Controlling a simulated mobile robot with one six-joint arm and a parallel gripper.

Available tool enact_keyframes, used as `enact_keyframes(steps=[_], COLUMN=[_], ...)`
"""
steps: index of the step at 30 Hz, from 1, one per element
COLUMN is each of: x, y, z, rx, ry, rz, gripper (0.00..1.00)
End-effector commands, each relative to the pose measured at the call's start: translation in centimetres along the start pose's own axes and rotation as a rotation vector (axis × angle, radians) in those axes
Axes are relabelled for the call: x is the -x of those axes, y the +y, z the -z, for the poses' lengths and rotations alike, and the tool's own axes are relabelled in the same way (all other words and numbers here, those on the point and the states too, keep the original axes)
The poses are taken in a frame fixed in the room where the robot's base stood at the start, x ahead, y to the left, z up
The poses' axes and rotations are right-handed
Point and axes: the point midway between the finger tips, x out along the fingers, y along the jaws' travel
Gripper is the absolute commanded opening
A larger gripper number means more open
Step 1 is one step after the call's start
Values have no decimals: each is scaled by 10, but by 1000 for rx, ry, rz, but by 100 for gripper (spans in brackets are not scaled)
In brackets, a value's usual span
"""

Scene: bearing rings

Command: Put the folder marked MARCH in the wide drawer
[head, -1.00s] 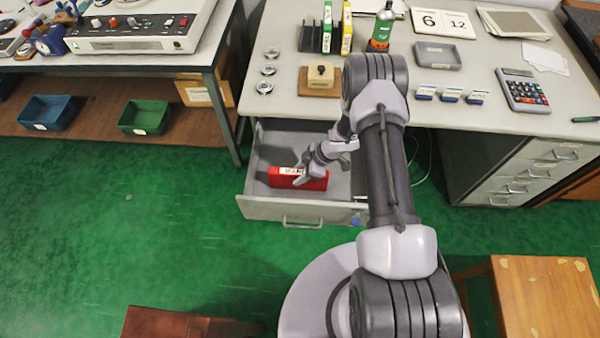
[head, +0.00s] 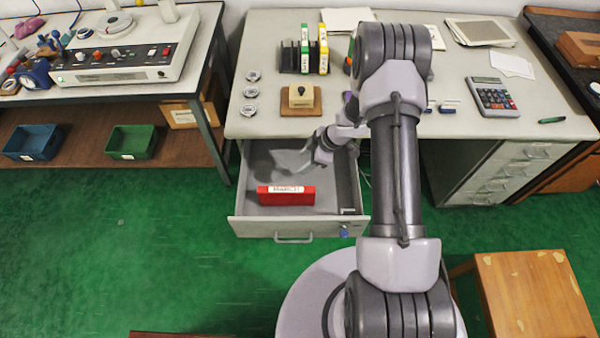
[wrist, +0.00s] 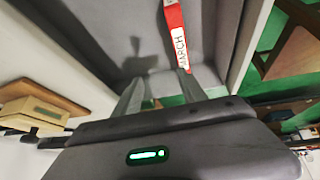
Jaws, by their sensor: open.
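The red folder (head: 286,197) is inside the open wide drawer (head: 262,228), near its front panel, with its white label facing up. In the wrist view the folder (wrist: 172,20) shows the label MARCH. My gripper (head: 306,162) is behind the folder, over the rear part of the drawer, and apart from it. In the wrist view my gripper (wrist: 160,88) has its two fingers spread with nothing between them. Whether the folder rests flat against the drawer floor is hard to tell.
Above the drawer, the desk top (head: 260,125) holds a wooden block with a stamp (head: 300,98), a rack with green and yellow folders (head: 303,52), metal rings (head: 249,92) and a calculator (head: 492,96). A wooden stool (head: 535,295) stands at the lower right.

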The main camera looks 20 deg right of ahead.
Motion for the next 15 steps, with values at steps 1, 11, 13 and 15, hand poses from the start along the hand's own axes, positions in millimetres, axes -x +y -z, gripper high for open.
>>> enact_keyframes(steps=[1,11,13,15], x=[34,371,389,391], y=[34,-9,-79,-142], z=[21,126,137,151], rx=[-34,-928,-1130,-1280], ry=[-25,-69,-15,43], rz=[-118,-791,-722,-608], gripper=[49,49,49,49])
